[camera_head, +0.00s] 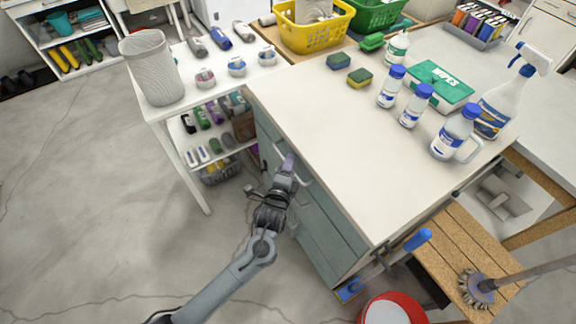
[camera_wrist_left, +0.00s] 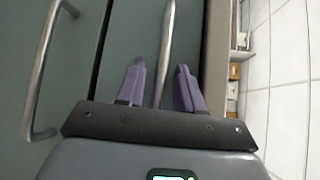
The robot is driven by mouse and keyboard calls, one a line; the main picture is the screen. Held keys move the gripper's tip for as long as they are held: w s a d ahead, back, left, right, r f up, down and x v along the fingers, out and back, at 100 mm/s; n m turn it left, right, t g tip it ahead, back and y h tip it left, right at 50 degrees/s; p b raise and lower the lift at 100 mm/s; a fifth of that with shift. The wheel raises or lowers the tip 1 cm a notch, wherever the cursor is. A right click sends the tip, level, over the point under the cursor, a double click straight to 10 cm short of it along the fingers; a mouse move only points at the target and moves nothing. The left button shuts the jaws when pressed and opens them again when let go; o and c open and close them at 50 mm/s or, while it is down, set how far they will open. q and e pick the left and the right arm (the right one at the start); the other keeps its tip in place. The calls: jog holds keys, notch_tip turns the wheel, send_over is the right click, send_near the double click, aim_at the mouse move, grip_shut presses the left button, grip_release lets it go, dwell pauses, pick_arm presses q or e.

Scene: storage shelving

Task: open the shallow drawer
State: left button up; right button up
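The grey-green drawer cabinet under the white worktop has a narrow, shallow top drawer (camera_wrist_left: 130,30), which looks shut. Its metal bar handle (camera_wrist_left: 167,45) runs up the middle of the left wrist view. My left gripper (camera_wrist_left: 159,85) is open, with one purple finger on each side of this handle and gaps visible beside the bar. In the head view my left gripper (camera_head: 289,163) is at the cabinet front, just below the worktop edge, and partly covers the handle. My right gripper is not in view.
A deeper drawer with its own handle (camera_wrist_left: 42,75) lies beside the shallow one in the wrist view. The worktop (camera_head: 330,125) carries bottles, sponges and a green wipes box (camera_head: 440,85). A red bucket (camera_head: 392,308) stands near the cabinet. The floor at left is clear.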

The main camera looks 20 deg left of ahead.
pick_arm(q)
jog(key=shift+w, duration=0.1)
jog(key=shift+c, duration=0.4)
grip_shut()
